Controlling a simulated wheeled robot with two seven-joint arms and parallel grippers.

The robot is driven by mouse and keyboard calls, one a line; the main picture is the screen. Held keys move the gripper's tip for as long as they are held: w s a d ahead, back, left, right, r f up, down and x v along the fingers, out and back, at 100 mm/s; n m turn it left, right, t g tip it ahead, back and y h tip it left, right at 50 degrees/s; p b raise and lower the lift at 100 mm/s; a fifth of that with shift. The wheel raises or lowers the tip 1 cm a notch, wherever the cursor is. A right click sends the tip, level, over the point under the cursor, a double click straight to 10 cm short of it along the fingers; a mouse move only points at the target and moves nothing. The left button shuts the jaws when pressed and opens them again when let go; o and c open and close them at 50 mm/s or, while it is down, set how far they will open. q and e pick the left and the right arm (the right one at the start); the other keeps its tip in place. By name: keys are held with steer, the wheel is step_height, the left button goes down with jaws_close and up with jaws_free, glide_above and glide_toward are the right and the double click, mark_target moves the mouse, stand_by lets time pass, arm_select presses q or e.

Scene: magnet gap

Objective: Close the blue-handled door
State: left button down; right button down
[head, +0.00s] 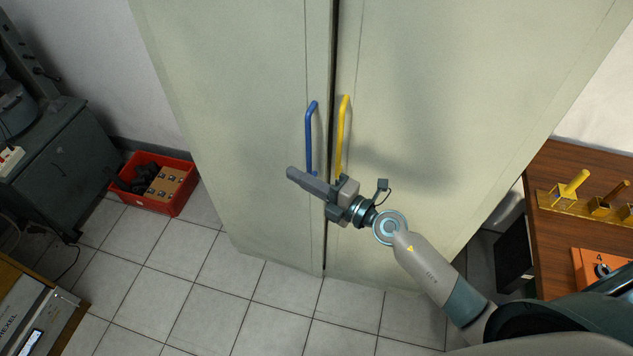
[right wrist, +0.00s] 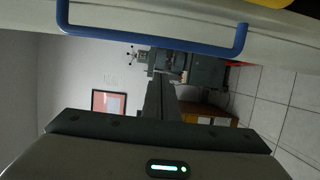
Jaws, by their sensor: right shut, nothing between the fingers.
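The blue-handled door (head: 235,90) is the left door of a tall pale cabinet. A narrow dark gap runs between it and the right door (head: 440,90); I cannot tell exactly how far it stands ajar. Its blue handle (head: 309,140) is a vertical bar near the door's inner edge. My right gripper (head: 293,173) is shut and empty, pointing left across the blue door just below the handle's lower end. I cannot tell whether it touches the door. In the right wrist view, the blue handle (right wrist: 150,41) crosses the top, apart from the shut fingers (right wrist: 160,95). My left gripper is out of view.
A yellow handle (head: 343,135) is on the right door, close to the blue one. A red crate (head: 172,207) stands on the floor at left. A brown table (head: 560,240) is at right, a grey cabinet (head: 65,155) at far left. The tiled floor in front is clear.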

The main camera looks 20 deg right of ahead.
mark_target(311, 169)
steer(key=shift+w+d+f+b, duration=0.1)
steer(key=shift+w+d+b, duration=0.25)
steer(key=shift+d, duration=0.25)
steer(key=shift+w+d+b, duration=0.2)
steer(key=shift+w+d, duration=0.2)
steer(key=shift+d, duration=0.2)
steer(key=shift+w+d, duration=0.1)
steer(key=shift+d, duration=0.35)
